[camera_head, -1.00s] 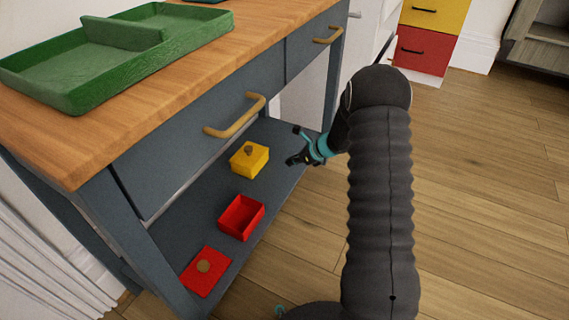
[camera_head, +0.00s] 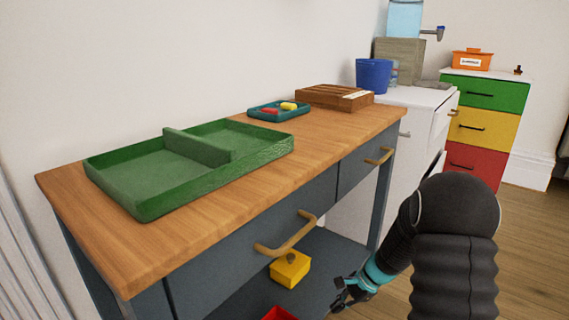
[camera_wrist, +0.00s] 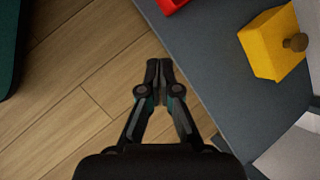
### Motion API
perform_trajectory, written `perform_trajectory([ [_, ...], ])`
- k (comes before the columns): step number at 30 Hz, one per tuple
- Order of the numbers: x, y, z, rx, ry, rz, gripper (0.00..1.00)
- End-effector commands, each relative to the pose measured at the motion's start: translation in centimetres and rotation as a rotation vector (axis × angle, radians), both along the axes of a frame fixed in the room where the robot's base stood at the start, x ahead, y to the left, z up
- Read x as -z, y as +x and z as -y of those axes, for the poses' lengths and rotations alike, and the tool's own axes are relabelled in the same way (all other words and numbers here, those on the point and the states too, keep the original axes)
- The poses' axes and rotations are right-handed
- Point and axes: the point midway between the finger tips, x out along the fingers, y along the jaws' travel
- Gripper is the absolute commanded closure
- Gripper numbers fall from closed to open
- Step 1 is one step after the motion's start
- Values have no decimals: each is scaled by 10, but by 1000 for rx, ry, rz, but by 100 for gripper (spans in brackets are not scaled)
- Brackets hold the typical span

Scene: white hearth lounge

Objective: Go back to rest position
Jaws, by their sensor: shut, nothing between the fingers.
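My gripper (camera_head: 345,294) is at the lower right in the head view, beside the lower shelf of the blue-grey table. In the wrist view my gripper (camera_wrist: 160,66) has its fingers together and empty, over the wooden floor by the shelf edge. A yellow box (camera_head: 291,270) with a brown knob stands on the lower shelf, left of my gripper and apart from it. The yellow box also shows at the right of the wrist view (camera_wrist: 268,50). A red box (camera_head: 279,314) is mostly cut off at the bottom of the head view.
The table's wooden top (camera_head: 95,240) carries a green divided tray (camera_head: 150,209), a small teal tray (camera_head: 264,116) and a wooden box (camera_head: 328,99). A white cabinet (camera_head: 345,212) and a coloured drawer unit (camera_head: 483,131) stand behind. Floor (camera_wrist: 90,75) is clear beside the shelf.

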Motion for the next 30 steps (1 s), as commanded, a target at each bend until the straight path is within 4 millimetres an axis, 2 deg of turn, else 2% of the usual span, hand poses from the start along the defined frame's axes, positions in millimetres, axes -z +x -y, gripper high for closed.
perform_trajectory([
  [1, -20, -12, -1, -70, -26, 26, 100],
  [3, -41, -30, -2, -175, -64, 58, 100],
  [12, -125, -101, 1, -555, -232, 187, 100],
  [21, -197, -165, 8, -832, -406, 299, 100],
  [30, -256, -221, 14, -998, -587, 409, 100],
])
